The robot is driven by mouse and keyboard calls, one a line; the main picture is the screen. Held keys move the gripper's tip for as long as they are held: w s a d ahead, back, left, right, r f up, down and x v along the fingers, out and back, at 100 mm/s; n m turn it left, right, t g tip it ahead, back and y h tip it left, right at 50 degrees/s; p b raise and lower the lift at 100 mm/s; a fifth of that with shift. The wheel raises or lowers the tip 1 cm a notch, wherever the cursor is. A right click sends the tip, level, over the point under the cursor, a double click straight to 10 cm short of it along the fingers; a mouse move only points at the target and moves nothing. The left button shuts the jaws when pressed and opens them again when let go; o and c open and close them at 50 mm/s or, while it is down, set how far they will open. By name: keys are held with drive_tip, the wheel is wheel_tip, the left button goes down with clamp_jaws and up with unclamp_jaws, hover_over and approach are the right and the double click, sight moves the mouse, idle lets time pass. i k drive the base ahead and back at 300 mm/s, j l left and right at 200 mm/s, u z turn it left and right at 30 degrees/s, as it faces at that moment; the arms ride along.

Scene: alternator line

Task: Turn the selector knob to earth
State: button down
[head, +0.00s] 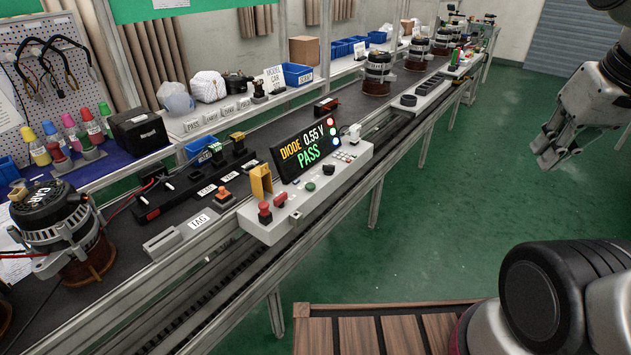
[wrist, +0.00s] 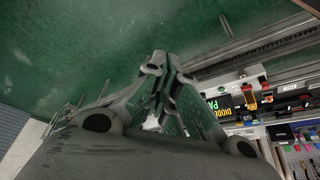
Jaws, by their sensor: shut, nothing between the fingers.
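The tester console (head: 335,190) is a pale box on the line's near edge, with a lit display (head: 308,148) reading "DIODE 0.55 V PASS". Its top carries a red mushroom button (head: 265,212), a dark green button (head: 310,186) and a small dark round control (head: 328,169). I cannot tell which control is the selector knob, nor read its setting. My gripper (head: 545,155) is shut and empty, in the air over the green floor, well right of the console. In the wrist view the closed fingers (wrist: 163,65) point away from the console, whose display (wrist: 213,110) shows at right.
A yellow holder (head: 262,182) stands at the console's left end. A slatted wooden surface (head: 380,330) lies at the front. The space between my gripper and the console looks clear.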

sight(329, 170)
drive_tip(key=i+j, duration=0.2)
drive_tip(key=j, duration=0.15)
drive_tip(key=i+j+z, duration=0.1)
drive_tip(key=j, duration=0.25)
drive_tip(key=i+j, duration=0.3)
drive_tip(key=j+z, duration=0.05)
drive_tip(key=j, duration=0.05)
